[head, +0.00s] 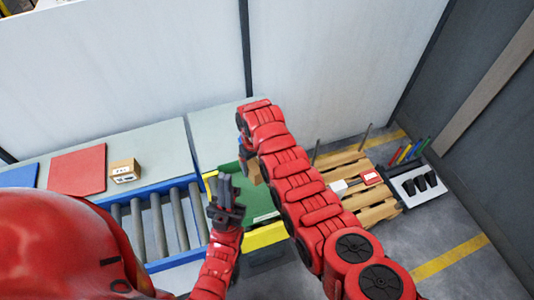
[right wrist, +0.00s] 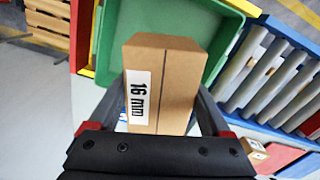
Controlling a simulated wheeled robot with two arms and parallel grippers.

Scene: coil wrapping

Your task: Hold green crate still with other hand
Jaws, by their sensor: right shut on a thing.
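The green crate (head: 259,207) stands in the middle of the head view, partly hidden by my arms. My left gripper (head: 226,188) is over the crate's left side; whether it touches the crate or is open cannot be told. My right gripper (right wrist: 162,92) is shut on a brown cardboard box marked "16 mm" (right wrist: 178,75), one finger on each side. The right wrist view shows the box in front of the green crate's inside (right wrist: 214,38). In the head view my right arm hides the right gripper and most of the box.
A roller conveyor (head: 155,225) with a blue frame lies left of the crate. A small box (head: 124,170) and a red mat (head: 78,170) are on the table behind it. A wooden pallet (head: 345,165) and a tray with black items (head: 418,187) stand at the right.

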